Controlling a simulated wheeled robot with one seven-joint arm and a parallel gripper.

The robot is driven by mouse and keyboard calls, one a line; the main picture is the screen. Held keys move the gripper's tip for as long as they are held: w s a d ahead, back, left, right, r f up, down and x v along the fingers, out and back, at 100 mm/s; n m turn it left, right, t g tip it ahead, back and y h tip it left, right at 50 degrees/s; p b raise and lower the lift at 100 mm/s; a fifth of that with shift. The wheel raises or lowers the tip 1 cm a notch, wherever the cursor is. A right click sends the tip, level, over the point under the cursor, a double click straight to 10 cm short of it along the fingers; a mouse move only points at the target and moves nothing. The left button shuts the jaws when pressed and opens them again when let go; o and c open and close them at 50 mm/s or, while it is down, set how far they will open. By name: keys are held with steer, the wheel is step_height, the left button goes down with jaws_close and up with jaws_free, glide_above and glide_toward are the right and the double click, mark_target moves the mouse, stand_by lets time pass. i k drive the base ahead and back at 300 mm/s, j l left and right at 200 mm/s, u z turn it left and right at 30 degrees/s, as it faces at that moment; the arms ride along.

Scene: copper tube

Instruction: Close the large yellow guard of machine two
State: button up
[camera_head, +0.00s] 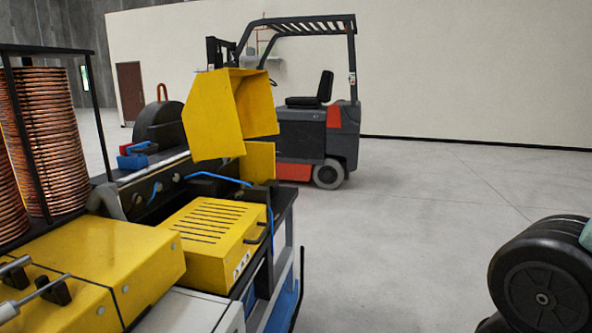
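A large yellow guard (208,120) stands raised and open above the far end of the machine bench, its hollow side facing right. A smaller yellow panel (258,162) shows just below it. Nearer, a yellow slotted cover (205,232) with a dark handle (257,233) on its right side lies flat over the bench. Another yellow cover (100,262) lies at the lower left. No label shows which machine is number two. My gripper is not in view, and nothing is seen touching the raised guard.
Copper coils (45,140) stand in a black frame at the left. A forklift (310,125) is parked behind the bench. A black wheel-like part (540,285) fills the lower right corner. The grey floor (410,230) between bench and wheel-like part is clear.

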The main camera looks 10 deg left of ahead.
mark_target(224, 106)
steer(key=i+u, duration=0.3)
steer(key=i, duration=0.15)
steer(key=i+l+u, duration=0.3)
steer(key=i, duration=0.15)
steer(key=i+l+u, duration=0.3)
steer(key=i, duration=0.15)
